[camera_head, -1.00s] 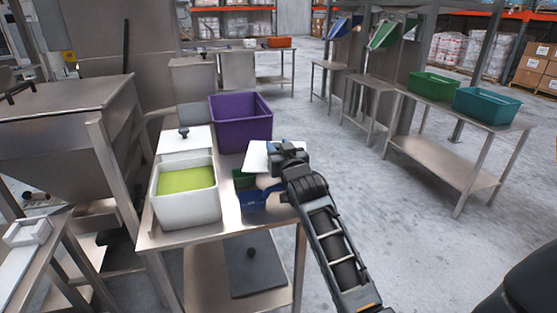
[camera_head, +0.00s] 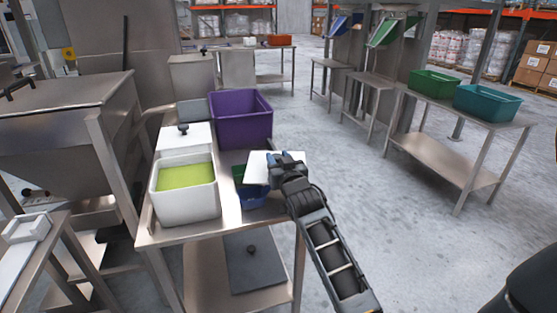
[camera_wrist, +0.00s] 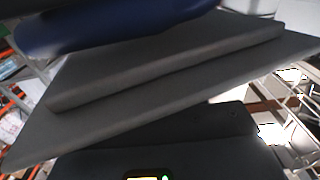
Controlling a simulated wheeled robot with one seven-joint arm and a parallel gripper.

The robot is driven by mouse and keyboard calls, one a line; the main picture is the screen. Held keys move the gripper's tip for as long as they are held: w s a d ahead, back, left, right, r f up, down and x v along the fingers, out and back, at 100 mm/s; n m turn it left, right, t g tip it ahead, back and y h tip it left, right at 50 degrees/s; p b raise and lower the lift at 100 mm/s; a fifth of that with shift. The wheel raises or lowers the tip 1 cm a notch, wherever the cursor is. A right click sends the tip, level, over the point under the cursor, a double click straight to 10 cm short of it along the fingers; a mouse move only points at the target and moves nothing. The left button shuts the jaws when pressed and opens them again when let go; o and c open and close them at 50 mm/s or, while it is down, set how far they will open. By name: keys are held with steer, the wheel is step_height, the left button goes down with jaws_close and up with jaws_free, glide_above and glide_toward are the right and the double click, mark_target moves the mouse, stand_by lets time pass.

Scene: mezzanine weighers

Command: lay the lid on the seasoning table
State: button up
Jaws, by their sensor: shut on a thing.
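My gripper (camera_head: 283,160) is shut on a flat lid (camera_head: 258,169), which looks pale in the head view. It is held above the right side of the near steel table (camera_head: 235,222). In the wrist view the lid (camera_wrist: 160,90) fills much of the picture as a dark grey, stepped slab. A dark blue shape (camera_wrist: 110,28) crosses in front of it, and the grip itself is hidden. Whether this steel table is the seasoning table I cannot tell.
The near table bears a white tub (camera_head: 185,205) with green contents, a white lid with dark knob (camera_head: 183,134), a purple crate (camera_head: 240,120) and small blue bin (camera_head: 250,197). A dark lid (camera_head: 256,272) lies below. A table with green and teal crates (camera_head: 488,102) stands right.

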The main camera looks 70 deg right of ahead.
steer(key=shift+f, duration=0.15)
steer(key=o, duration=1.1)
steer(key=shift+c, duration=0.2)
steer(key=shift+r+p, duration=0.35)
steer(key=shift+r, duration=0.05)
steer(key=b+v, duration=0.1)
steer(key=v, duration=1.1)
steer(key=shift+r+b, duration=0.25)
steer(key=shift+b, duration=0.05)
